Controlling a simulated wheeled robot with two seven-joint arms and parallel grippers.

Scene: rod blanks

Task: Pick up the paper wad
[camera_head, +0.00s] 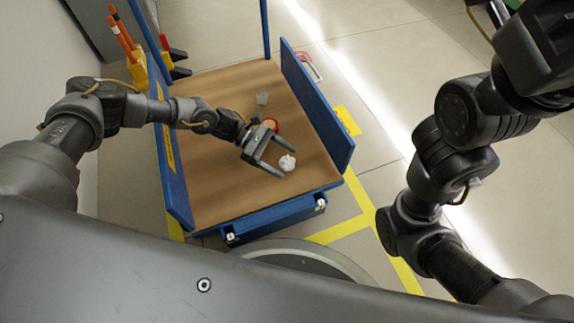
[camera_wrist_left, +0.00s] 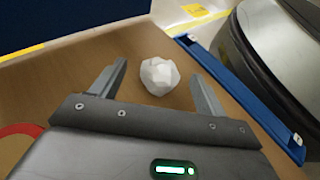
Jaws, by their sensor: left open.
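In the left wrist view the wad (camera_wrist_left: 159,76) shows ahead, centred between the fingertips (camera_wrist_left: 158,78), with gaps on both sides. I cannot tell exactly how high the fingers are above the wood. My right arm shows at the right in the head view, but its gripper is out of the picture.
A red ring-shaped thing (camera_head: 270,124) lies behind my left gripper, and a small greenish cup (camera_head: 262,97) stands farther back. Blue side walls (camera_head: 318,105) bound the wooden surface. Orange-handled tools (camera_head: 122,35) are at the left wall. The wood left of the gripper is clear.

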